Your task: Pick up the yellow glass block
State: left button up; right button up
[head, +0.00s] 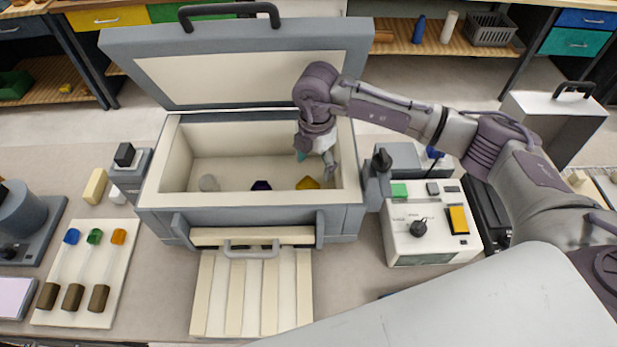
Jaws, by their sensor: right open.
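The yellow glass block (308,183) lies on the floor of the open grey box (250,222), near its right front inner corner. My right gripper (315,168) reaches down into the box from the right, with its fingers spread and pointing down. The fingers are close to the yellow block, above and around its far side; I cannot tell whether they touch it. A dark blue block (261,185) and a clear whitish block (209,183) lie to the left in the same box. My left gripper is out of view.
The box lid (255,75) stands open behind. The box walls surround my gripper. A control unit (430,225) with a knob and a yellow switch is at the right. A board with several coloured-tipped glass rods (85,270) lies at the left. A slatted panel (250,295) is in front.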

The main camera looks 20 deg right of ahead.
aim_at(312, 179)
jog(key=shift+s+a+f+p, duration=0.15)
jog(key=shift+f+p, duration=0.25)
jog(key=shift+f, duration=0.15)
jog(key=shift+s+a+f+p, duration=0.15)
jog(key=shift+f+p, duration=0.25)
jog(key=shift+f, duration=0.15)
jog(key=f, duration=0.1)
jog(key=f+p, duration=0.1)
jog(key=f, duration=0.2)
jog(key=shift+w+p, duration=0.3)
jog(key=shift+p, duration=0.05)
jog(key=shift+f, duration=0.3)
jog(key=shift+c, duration=0.3)
jog(key=c, duration=1.3)
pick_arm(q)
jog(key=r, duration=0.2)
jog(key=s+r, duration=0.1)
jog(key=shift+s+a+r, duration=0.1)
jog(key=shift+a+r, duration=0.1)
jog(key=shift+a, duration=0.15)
pick_arm(e)
jog(key=shift+o, duration=0.2)
jog(key=shift+w, duration=0.1)
